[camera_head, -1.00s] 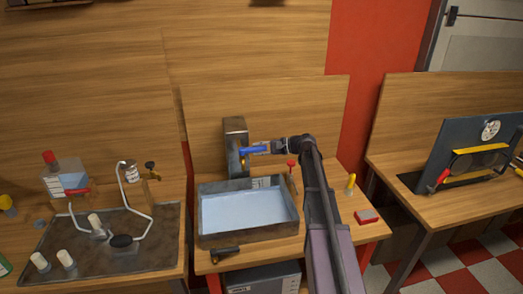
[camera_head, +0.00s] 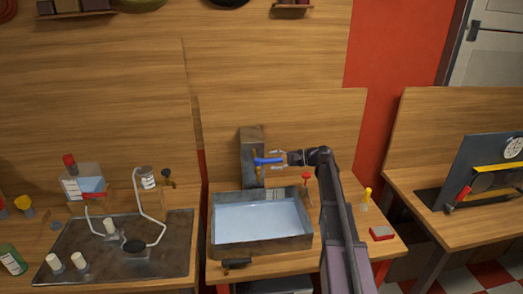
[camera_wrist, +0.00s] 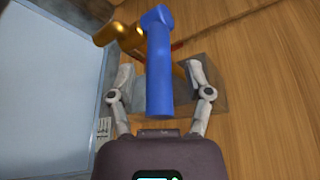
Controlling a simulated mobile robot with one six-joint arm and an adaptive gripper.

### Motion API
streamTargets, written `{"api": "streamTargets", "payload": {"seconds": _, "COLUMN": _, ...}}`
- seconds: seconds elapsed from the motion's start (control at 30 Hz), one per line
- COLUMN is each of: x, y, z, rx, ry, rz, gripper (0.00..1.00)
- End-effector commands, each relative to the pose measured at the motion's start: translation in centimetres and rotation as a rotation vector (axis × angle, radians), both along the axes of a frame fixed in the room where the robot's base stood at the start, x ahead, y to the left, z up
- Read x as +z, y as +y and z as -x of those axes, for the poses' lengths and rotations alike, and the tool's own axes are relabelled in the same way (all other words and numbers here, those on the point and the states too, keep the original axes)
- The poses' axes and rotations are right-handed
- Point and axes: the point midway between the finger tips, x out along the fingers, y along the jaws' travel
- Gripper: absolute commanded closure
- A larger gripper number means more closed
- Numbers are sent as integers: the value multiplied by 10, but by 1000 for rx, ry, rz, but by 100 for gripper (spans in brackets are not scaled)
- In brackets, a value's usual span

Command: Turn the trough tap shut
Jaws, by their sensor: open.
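The trough tap has a blue lever handle (camera_head: 268,161) on a brass body (camera_wrist: 122,36). It is mounted on a grey metal block (camera_head: 250,145) behind the trough. The trough (camera_head: 262,247) is a grey metal basin holding pale blue water. My gripper (camera_head: 281,158) is at the right end of the blue handle. In the wrist view my gripper (camera_wrist: 160,76) is open, and the blue handle (camera_wrist: 159,62) lies between its two fingers with a gap on each side. I cannot see water running from the tap.
A red-topped valve (camera_head: 306,178) stands right of the tap, by my arm. A yellow-topped item (camera_head: 367,195) and a red box (camera_head: 382,233) are at the bench's right. A black-handled item (camera_head: 237,263) lies in front of the trough. The left bench holds tubing and bottles.

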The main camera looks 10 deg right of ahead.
Motion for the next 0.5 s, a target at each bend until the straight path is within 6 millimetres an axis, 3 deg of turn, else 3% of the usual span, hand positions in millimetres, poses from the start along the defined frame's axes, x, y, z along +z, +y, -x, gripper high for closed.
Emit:
{"api": "streamTargets", "payload": {"seconds": 0.17, "x": -6, "y": -14, "z": -5, "rx": -34, "ry": 22, "rz": 34, "gripper": 35}}
{"api": "streamTargets", "payload": {"seconds": 0.5, "x": -38, "y": -67, "z": -9, "rx": -168, "ry": 103, "rz": 222, "gripper": 35}}
